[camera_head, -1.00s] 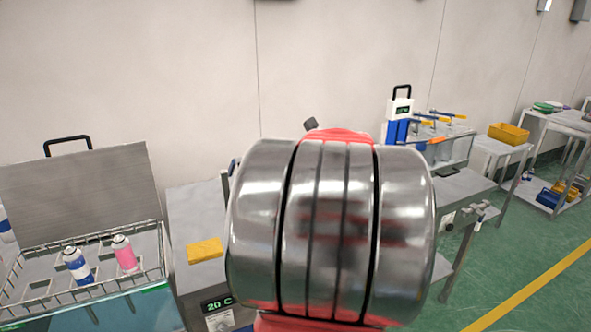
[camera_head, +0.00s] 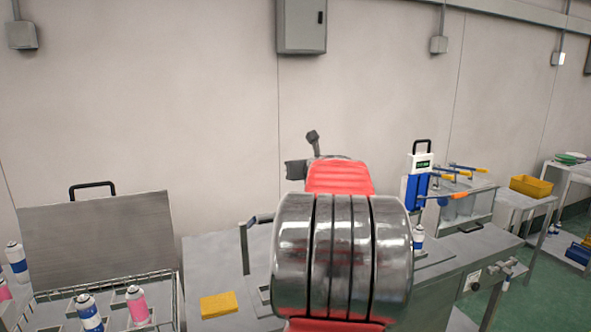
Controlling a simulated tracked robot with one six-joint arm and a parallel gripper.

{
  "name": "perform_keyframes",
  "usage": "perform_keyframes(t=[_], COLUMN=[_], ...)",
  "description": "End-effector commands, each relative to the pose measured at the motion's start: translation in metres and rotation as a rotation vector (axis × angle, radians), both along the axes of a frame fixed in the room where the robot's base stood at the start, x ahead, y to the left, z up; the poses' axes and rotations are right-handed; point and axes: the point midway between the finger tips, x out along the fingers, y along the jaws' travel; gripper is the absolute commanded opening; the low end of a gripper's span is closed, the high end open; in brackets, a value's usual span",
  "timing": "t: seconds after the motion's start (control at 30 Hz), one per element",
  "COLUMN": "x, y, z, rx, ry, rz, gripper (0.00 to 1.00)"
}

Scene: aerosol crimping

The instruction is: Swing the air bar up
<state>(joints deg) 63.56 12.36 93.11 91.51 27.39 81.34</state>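A dark bar (camera_head: 245,248), which may be the air bar, stands upright at the back of the grey bench, left of my arm. Its top bends right and runs behind my arm, so its far end is hidden. My arm's large metal joint and red link fill the middle of the view. Dark parts at the arm's far end, probably my gripper (camera_head: 305,158), show above the red link against the wall. The fingers cannot be made out, and nothing is visibly held.
A wire basket (camera_head: 110,281) with blue-white and pink cans stands left, before a raised grey lid (camera_head: 97,243). A yellow sponge (camera_head: 219,305) lies on the bench. A blue-white device (camera_head: 417,186) and a clamp rack (camera_head: 465,203) stand right.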

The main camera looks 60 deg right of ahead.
Motion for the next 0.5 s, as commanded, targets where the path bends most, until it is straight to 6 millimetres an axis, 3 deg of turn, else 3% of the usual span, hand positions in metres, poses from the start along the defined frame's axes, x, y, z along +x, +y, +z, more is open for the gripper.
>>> perform_keyframes(t=[0.5], x=[0.0034], y=[0.0027], z=[0.0004], rx=[-0.001], ry=[0.000], rz=[0.006], gripper=[0.00])
